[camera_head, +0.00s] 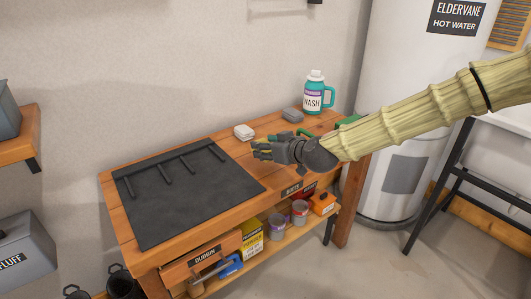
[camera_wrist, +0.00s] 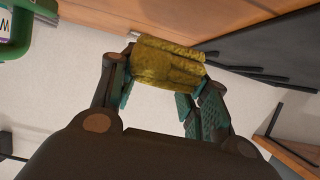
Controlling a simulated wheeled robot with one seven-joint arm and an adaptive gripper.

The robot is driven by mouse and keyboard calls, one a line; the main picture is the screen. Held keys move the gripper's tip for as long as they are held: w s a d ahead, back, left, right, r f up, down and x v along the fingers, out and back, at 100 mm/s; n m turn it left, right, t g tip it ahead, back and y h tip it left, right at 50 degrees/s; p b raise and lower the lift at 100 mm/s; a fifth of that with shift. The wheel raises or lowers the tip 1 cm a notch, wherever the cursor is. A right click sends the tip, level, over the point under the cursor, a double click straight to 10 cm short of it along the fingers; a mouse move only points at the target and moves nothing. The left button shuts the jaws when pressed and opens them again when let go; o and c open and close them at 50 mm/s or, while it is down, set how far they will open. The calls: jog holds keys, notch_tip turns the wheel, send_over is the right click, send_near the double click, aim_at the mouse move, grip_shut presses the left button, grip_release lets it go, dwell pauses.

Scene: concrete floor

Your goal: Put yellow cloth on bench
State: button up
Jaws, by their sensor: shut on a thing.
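My gripper (camera_head: 262,151) is over the right half of the wooden bench (camera_head: 230,210), near the right end of its dark mat (camera_head: 165,205). In the wrist view my gripper (camera_wrist: 160,85) is shut on a yellow cloth (camera_wrist: 168,60), which sits crumpled between the fingertips. In the head view the cloth is mostly hidden by the fingers. The bench top also shows in the wrist view (camera_wrist: 135,14). I cannot tell whether the cloth touches the bench.
A teal wash bottle (camera_head: 314,98), a grey block (camera_head: 292,114) and a white folded item (camera_head: 244,132) stand along the back of the bench. Tins (camera_head: 299,212) and boxes fill the shelf below. The mat is clear except for its dark rods. A water heater (camera_head: 405,110) stands at right.

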aim_at(266, 141)
jog(key=shift+w+f, duration=0.2)
jog(key=shift+w, duration=1.6)
jog(key=shift+f+b, duration=0.6)
jog(key=shift+f, duration=1.1)
jog(key=shift+a+f, duration=0.1)
jog(key=shift+f, duration=0.1)
jog(key=o, duration=0.9)
jog(key=shift+s+d+r, duration=0.1)
jog(key=shift+d+r, duration=0.1)
jog(key=shift+r, duration=0.1)
jog(key=p+v, duration=0.1)
jog(key=v, duration=0.9)
jog(key=shift+r+p, duration=0.15)
jog(key=shift+p, duration=0.15)
jog(key=shift+s+d+r, duration=0.2)
jog(key=shift+s+d, duration=0.15)
jog(key=shift+s, duration=0.25)
